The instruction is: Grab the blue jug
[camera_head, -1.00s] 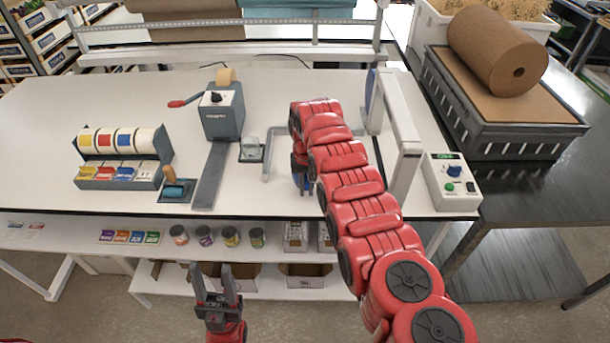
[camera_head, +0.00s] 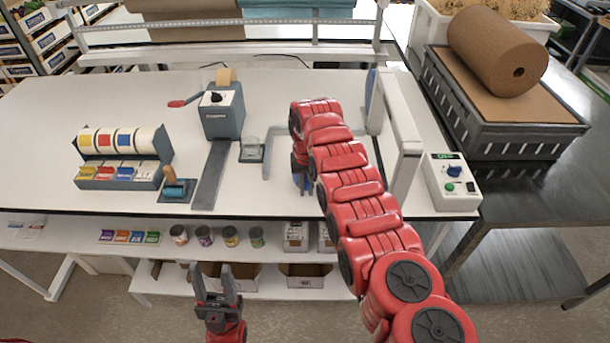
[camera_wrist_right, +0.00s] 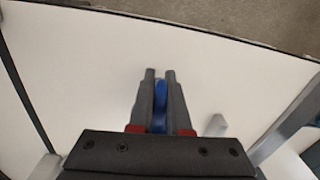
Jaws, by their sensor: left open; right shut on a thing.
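In the right wrist view, a blue thing (camera_wrist_right: 159,104), likely the blue jug, shows as a narrow strip between the two fingers of my right gripper (camera_wrist_right: 160,76). The gripper is shut on it over the white table. The jug's full shape is hidden. My left gripper (camera_head: 217,276) is open and empty, in front of the table and below its top.
A tape dispenser (camera_head: 221,112), a label rack (camera_head: 118,172) and a small roller (camera_head: 174,188) stand on the left of the white table (camera_head: 270,88). A sealer frame (camera_head: 405,170) and a control box (camera_head: 452,184) are at the right. Cans (camera_head: 230,236) stand on the shelf below.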

